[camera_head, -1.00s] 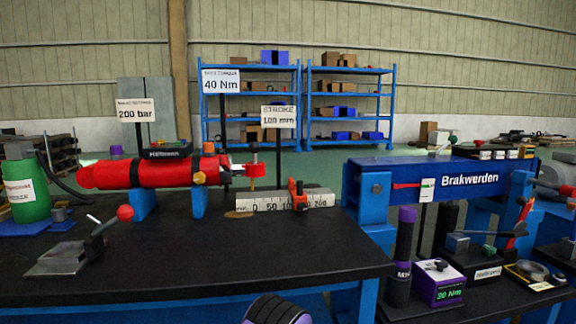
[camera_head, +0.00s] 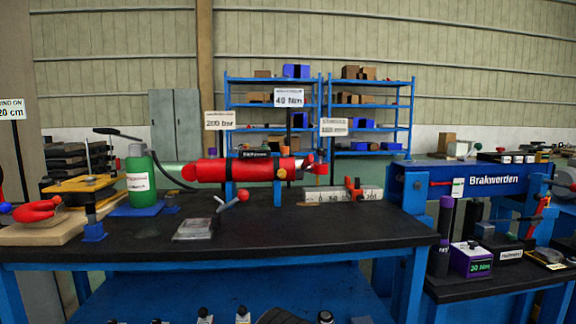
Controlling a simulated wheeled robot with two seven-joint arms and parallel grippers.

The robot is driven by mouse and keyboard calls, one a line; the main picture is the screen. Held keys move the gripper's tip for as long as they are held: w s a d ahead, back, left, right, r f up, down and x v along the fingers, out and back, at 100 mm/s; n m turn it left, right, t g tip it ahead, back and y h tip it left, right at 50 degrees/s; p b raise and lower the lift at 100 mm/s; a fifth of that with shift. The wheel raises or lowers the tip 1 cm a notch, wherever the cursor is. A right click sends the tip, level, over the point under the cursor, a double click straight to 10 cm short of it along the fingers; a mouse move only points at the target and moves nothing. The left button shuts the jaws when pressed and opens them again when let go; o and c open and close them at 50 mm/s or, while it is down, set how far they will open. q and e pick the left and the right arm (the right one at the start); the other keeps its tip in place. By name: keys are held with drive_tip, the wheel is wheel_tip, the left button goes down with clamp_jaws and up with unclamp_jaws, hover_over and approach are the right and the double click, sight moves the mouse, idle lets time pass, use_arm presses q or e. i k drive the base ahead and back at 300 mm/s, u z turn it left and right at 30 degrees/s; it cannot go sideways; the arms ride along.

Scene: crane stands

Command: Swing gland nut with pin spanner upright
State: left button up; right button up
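A red hydraulic cylinder (camera_head: 230,169) lies level on blue supports on the black-topped bench. At its right end is a small red and dark fitting (camera_head: 310,165), where the gland nut would be; it is too small to make out. A slim red tool (camera_head: 440,183) shows on the blue beam at right, partly behind a small label; I cannot tell whether it is the pin spanner. Neither of my grippers is in view. A dark ribbed shape at the bottom edge is cut off and unclear.
A green bottle (camera_head: 139,180), a red-knobbed lever on a metal block (camera_head: 195,229) and a scale bar (camera_head: 340,195) stand on the bench (camera_head: 330,230). A yellow-plated fixture (camera_head: 85,184) is at left. The blue Brakwerden bench (camera_head: 410,188) stands at right. The bench's front centre is clear.

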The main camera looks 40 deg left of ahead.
sight(301, 164)
drive_tip(key=u, duration=1.45)
